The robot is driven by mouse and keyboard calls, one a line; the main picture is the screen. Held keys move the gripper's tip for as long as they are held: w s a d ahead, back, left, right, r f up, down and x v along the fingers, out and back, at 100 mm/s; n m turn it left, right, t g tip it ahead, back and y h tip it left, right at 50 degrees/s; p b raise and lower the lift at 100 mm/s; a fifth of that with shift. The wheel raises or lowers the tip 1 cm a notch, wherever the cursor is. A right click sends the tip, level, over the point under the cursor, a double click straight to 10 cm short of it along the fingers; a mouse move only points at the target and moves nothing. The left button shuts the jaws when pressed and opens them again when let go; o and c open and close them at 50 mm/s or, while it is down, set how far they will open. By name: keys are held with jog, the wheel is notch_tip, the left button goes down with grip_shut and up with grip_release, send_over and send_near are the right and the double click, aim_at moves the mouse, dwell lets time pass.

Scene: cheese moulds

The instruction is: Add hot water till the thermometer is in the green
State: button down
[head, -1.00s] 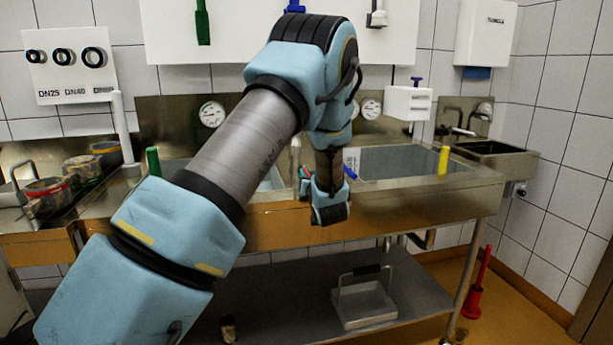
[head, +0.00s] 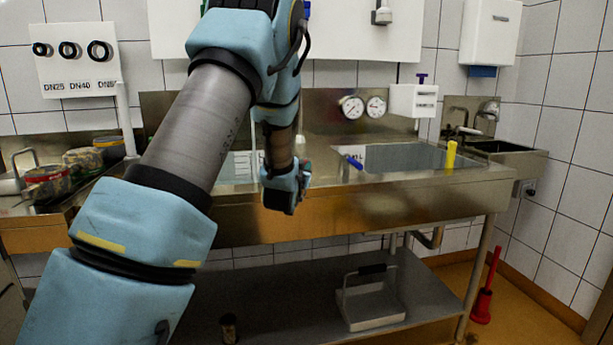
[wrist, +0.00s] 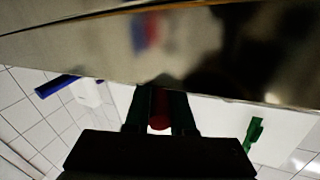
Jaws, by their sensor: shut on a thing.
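My gripper (wrist: 160,108) is shut on a red handle (wrist: 160,122) that shows between its dark fingers in the wrist view. In the head view my gripper (head: 287,190) is at the front edge of the steel sink bench (head: 390,205), and the red handle is mostly hidden. A blue handle (head: 353,162) sits to its right; a blue bar also shows in the wrist view (wrist: 55,86). Two round dials (head: 352,107) (head: 376,107) are on the back panel above the right basin (head: 405,158). Their readings and any green zone are too small to tell.
A left basin (head: 238,165) is partly behind my arm. A yellow upright handle (head: 450,155) stands at the right basin's edge. A white box (head: 413,101) hangs behind. Jars (head: 83,160) stand at left. A tray with a handle (head: 370,308) lies on the lower shelf.

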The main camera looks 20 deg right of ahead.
jog(key=shift+w+a+f+m+g+h+b, duration=0.1)
jog(key=shift+w+a+m+g+h+b, duration=0.15)
jog(key=shift+m+g+h+b, duration=0.5)
jog(key=shift+a+h, duration=0.1)
jog(key=shift+h, duration=0.25)
jog(key=c, duration=0.8)
grip_release()
jog(key=shift+o, duration=0.2)
jog(key=shift+s, duration=0.1)
jog(key=b+v, duration=0.1)
jog(key=v, duration=0.9)
jog(key=shift+s+a+b, duration=0.2)
jog(key=shift+s+b, duration=0.1)
jog(key=shift+s, duration=0.05)
